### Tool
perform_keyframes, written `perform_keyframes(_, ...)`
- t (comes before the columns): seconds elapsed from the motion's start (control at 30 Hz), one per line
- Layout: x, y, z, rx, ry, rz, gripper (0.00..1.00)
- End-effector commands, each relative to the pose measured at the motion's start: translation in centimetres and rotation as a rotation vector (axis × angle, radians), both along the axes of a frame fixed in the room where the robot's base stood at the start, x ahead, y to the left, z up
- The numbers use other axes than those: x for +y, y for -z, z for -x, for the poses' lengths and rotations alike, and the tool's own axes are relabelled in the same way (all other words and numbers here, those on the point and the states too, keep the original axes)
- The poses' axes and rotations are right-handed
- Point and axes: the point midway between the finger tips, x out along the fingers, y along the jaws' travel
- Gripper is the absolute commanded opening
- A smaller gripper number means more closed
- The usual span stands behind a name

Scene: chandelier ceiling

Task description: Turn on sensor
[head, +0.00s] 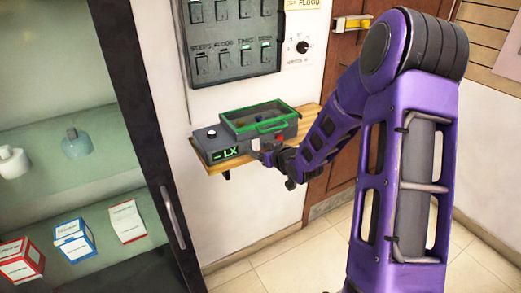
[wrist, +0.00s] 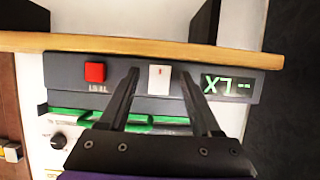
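The sensor is a grey box (head: 212,143) with a green-framed clear lid (head: 262,119) and a lit green display (head: 224,154) reading "-LX". It sits on a wooden wall shelf. In the wrist view, which is upside down, its front panel (wrist: 225,57) shows a red button (wrist: 95,72), a white rocker switch (wrist: 159,77) with a small red mark, and the lit display (wrist: 226,85). My gripper (head: 272,160) is at the front of the box. In the wrist view my gripper (wrist: 160,82) is open and empty, with its fingers on either side of the white switch. Finger contact cannot be told.
The wooden shelf (head: 304,123) is fixed to the wall below a grey switch panel (head: 235,60) and a dial (head: 302,47). A glass cabinet (head: 150,110) with bottles and boxes stands at left. A brown door (head: 338,100) is behind my arm. Tiled floor lies below.

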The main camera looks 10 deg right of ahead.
Motion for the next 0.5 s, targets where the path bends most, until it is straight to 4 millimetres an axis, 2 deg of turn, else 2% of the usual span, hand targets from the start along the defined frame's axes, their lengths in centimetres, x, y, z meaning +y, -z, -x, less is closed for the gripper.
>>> perform_keyframes(0.03,0.0,0.0,0.01,0.0,0.0,0.0,0.56)
perform_keyframes(0.33,-0.02,-0.02,0.03,0.0,0.0,0.0,0.02)
perform_keyframes(0.5,-0.02,0.01,0.03,0.0,0.0,0.0,0.0)
